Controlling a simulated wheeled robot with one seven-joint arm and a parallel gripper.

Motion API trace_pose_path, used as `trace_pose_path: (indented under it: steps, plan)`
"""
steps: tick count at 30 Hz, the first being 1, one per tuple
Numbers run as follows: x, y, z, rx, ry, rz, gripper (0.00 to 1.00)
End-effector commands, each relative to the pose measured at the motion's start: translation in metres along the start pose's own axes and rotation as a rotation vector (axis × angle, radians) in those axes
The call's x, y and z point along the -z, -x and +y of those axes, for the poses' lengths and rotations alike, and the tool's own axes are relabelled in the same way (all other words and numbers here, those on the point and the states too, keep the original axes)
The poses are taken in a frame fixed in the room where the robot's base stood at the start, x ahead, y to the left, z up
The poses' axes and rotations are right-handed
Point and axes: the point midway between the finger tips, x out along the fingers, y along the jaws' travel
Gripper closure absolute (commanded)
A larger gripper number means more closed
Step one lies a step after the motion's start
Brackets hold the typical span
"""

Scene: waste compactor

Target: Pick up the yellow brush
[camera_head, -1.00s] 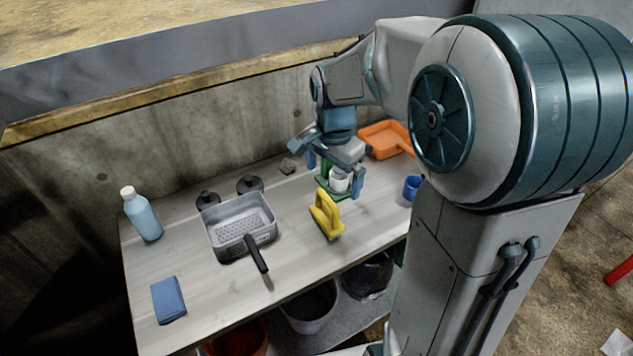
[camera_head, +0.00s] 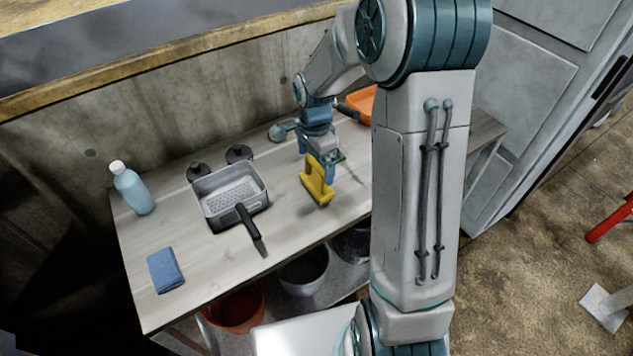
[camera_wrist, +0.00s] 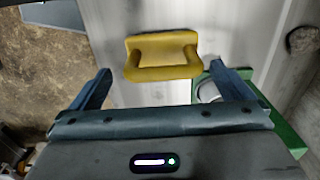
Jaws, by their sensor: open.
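The yellow brush (camera_head: 317,182) stands on the table with its handle up, right of the grey basket. In the wrist view the yellow brush (camera_wrist: 163,56) lies ahead of my gripper, roughly centred between the fingers and a little beyond their tips. My gripper (camera_head: 322,152) is above and just behind the brush in the head view. In the wrist view my gripper (camera_wrist: 166,80) is open, with its two fingers wide apart and nothing between them. Whether a finger touches the brush cannot be told.
A grey basket with a black handle (camera_head: 232,197), a blue bottle (camera_head: 133,190) and a blue sponge (camera_head: 165,270) are on the table's left. An orange tray (camera_head: 362,104) is behind my arm. A green holder (camera_wrist: 275,125) is close to the right finger. A concrete wall bounds the back.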

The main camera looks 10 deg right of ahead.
Motion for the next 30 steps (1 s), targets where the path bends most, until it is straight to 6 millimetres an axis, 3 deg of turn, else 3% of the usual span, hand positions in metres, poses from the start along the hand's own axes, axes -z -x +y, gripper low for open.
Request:
trace_pose_path:
  steps: [12,20,21,25,30]
  plan:
    - [0.005,-0.046,-0.003,-0.003,0.000,-0.002,0.00]
    - [0.005,-0.049,-0.003,0.000,0.000,0.000,0.00]
    - [0.005,-0.049,-0.003,-0.001,0.000,-0.001,0.03]
    - [0.005,-0.049,-0.003,-0.001,0.000,-0.001,0.38]
    - [0.005,-0.049,-0.003,0.000,0.000,0.000,0.38]
